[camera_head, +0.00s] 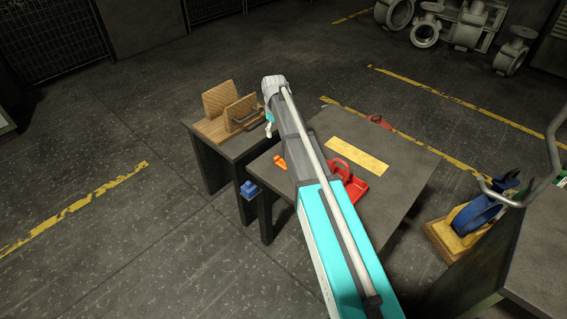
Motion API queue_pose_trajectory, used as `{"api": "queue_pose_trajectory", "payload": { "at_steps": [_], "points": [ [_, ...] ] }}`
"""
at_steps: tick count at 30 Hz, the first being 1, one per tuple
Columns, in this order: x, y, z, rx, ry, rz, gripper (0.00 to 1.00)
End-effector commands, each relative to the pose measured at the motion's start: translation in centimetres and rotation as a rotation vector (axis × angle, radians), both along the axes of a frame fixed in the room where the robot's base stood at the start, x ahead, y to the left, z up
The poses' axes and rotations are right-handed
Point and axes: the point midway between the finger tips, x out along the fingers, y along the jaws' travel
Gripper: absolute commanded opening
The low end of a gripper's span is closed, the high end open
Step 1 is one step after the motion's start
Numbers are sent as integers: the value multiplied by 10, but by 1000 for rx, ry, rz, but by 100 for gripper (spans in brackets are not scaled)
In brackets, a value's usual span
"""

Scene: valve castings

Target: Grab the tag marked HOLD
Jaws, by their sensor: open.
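No tag with the word HOLD can be read in this view. A red piece with a loop handle (347,180) lies on the dark table (405,150), partly behind my arm. A small orange piece (281,162) lies at the table's left side, beside my arm. Whether any of these is the tag, I cannot tell. My gripper (268,130) hangs small at the far end of my arm, above the gap between the two tables. It looks empty and open, touching nothing that I can see.
A wooden rack (228,113) with upright boards and a dark handle stands on the left table (233,147). A yellow strip (357,156) lies on the main table.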

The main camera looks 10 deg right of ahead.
Motion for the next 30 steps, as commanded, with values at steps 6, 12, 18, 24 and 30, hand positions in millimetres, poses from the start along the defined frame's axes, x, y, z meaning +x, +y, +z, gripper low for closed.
{"api": "queue_pose_trajectory", "payload": {
  "at_steps": [6,12,18,24,30],
  "points": [
    [0,-1,-1,0,0,-2,77],
    [0,-1,-11,0,0,-3,77],
    [0,-1,-27,0,0,-3,77],
    [0,-2,-42,0,0,-4,77],
    [0,-2,-57,0,0,-4,77]
  ]
}}
